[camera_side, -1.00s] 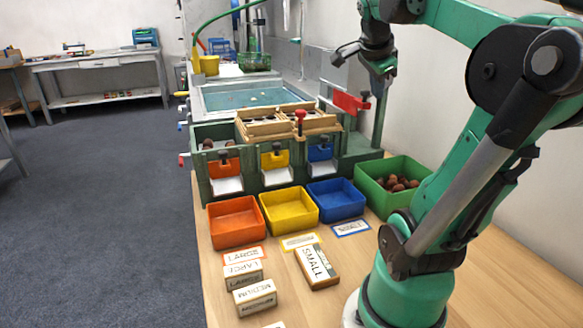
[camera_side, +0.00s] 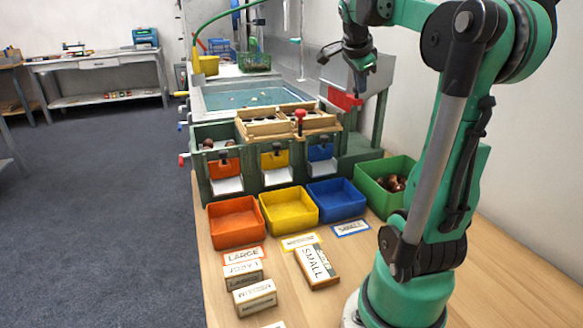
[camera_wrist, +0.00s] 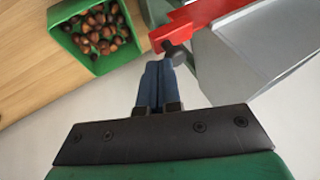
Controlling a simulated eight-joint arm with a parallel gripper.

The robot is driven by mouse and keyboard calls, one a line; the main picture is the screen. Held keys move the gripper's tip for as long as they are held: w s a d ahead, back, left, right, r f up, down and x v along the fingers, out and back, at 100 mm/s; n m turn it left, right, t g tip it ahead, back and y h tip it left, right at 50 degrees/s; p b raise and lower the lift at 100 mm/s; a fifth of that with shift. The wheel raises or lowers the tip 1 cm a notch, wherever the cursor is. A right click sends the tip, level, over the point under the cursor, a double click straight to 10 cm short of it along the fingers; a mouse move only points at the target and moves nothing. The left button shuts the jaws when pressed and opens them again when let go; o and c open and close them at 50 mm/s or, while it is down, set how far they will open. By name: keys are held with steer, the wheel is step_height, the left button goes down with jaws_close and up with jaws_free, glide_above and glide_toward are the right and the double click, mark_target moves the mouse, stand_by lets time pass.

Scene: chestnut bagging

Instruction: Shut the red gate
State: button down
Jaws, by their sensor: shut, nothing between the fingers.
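The red gate (camera_side: 345,99) is a flat red plate at the grey metal hopper's chute, at the right end of the sorting stand. In the wrist view the red gate (camera_wrist: 203,20) shows at the top with a dark round knob on its lower left end. My gripper (camera_side: 361,92) is shut and empty, just above and right of the gate in the side view. In the wrist view my gripper's fingertips (camera_wrist: 157,66) are together just left of the knob; I cannot tell whether they touch it.
A green bin (camera_side: 372,174) of chestnuts stands below. Blue (camera_side: 337,212), yellow (camera_side: 290,222) and orange (camera_side: 237,238) trays stand empty before the stand. A wooden slotted rack (camera_side: 262,124) with a red knob lies on top. The grey chute (camera_wrist: 250,55) is close to my gripper.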

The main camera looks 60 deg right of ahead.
steer(key=shift+w+d, duration=0.9)
